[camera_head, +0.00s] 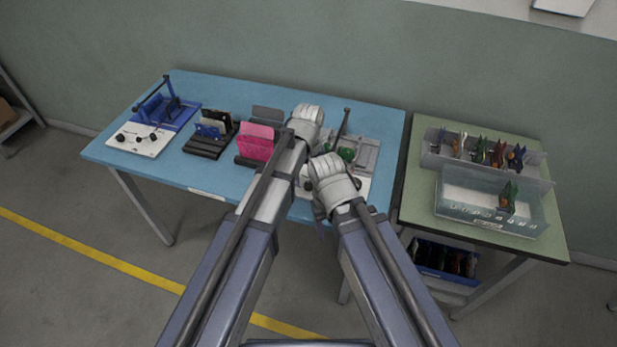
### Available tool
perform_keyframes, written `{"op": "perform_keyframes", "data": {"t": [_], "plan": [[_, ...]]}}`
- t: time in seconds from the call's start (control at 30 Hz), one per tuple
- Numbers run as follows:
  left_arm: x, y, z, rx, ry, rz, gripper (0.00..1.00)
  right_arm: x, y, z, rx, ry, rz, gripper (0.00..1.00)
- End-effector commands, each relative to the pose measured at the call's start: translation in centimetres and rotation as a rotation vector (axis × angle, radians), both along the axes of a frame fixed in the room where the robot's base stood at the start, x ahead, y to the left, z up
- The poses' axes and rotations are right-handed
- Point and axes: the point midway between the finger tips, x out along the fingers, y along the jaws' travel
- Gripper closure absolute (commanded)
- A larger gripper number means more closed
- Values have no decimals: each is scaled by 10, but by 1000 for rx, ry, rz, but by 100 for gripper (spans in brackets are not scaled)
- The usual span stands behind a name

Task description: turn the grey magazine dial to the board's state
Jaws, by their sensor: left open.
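The grey magazine (366,152) stands at the right end of the blue table, with a dark upright lever and a green board (346,154) in it. Its white front panel (352,193) is mostly covered by my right wrist. A dark knob (363,183) shows on the panel; its dial setting is too small to read. My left gripper (309,134) is by the left side of the grey magazine, open, with its fingers largely hidden behind the wrist. My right gripper (324,192) is over the panel, its fingertips hidden by my wrist.
A blue magazine (178,116) with a white knob panel (138,139) stands at the table's left. Black racks (207,145) and a pink holder (256,140) stand between. A green side table (415,185) carries clear trays (458,207) of boards; a blue bin (420,265) sits below.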

Motion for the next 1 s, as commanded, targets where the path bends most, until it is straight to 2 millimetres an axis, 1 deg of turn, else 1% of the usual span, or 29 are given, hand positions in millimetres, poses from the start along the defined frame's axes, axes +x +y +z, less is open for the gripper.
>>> {"op": "perform_keyframes", "data": {"t": [0.03, 0.3, 0.4, 0.53, 1.0], "plan": [[0, 0, 11, 0, 0, 0, 34, 0, 0, 11, 0, 0, 0, 41], [0, 0, 48, 0, 0, 0, 34, 0, 0, 48, 0, 0, 0, 41], [0, 0, 58, 0, 0, 0, 34, 0, 0, 58, 0, 0, 0, 41], [0, 0, 63, 0, 0, 0, 34, 0, 0, 63, 0, 0, 0, 41], [0, 0, 62, 0, 0, 0, 34, 0, 0, 62, 0, 0, 0, 41]]}}
